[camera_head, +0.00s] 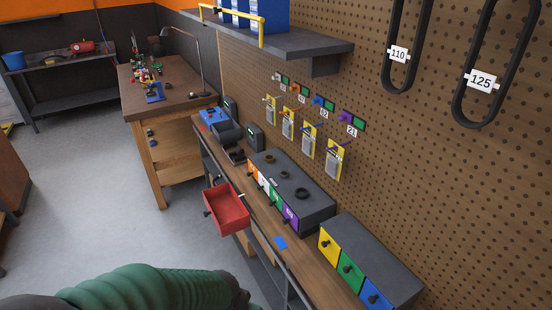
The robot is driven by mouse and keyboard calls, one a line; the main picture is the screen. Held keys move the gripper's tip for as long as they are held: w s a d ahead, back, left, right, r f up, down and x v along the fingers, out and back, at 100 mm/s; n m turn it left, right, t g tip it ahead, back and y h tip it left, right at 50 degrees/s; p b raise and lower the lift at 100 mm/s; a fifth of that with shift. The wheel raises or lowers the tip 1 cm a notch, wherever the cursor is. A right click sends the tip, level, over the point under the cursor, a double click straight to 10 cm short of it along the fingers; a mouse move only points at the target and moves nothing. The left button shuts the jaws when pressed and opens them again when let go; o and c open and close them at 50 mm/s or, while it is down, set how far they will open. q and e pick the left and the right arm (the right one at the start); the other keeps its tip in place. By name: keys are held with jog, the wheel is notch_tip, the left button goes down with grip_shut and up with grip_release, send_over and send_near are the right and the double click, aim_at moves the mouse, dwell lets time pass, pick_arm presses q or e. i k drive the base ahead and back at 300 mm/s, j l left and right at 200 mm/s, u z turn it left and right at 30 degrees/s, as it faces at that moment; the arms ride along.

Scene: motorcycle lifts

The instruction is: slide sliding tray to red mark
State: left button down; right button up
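A red open tray (227,208) hangs at the front edge of the long wooden workbench (262,222), left of centre. It is an open box and looks empty, with dark knobs on its near side. A blue mark (281,242) lies on the bench top, to the right of and below the tray. Neither of my grippers shows in the view.
A dark drawer unit (290,190) with coloured fronts and black rings on top stands behind the tray. Another drawer unit (370,262) stands at the right. A wooden table (165,95) is farther back. Open grey floor (80,190) lies to the left.

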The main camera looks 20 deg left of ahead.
aim_at(229, 216)
jog(key=k+u, duration=0.15)
jog(key=u, duration=1)
jog(key=i+j+z, duration=0.25)
jog(key=i+j, duration=0.2)
jog(key=i+j+z, duration=0.25)
jog(key=i+j, duration=0.35)
jog(key=i+j+z, duration=0.2)
jog(key=i+j, duration=0.25)
jog(key=j, duration=0.2)
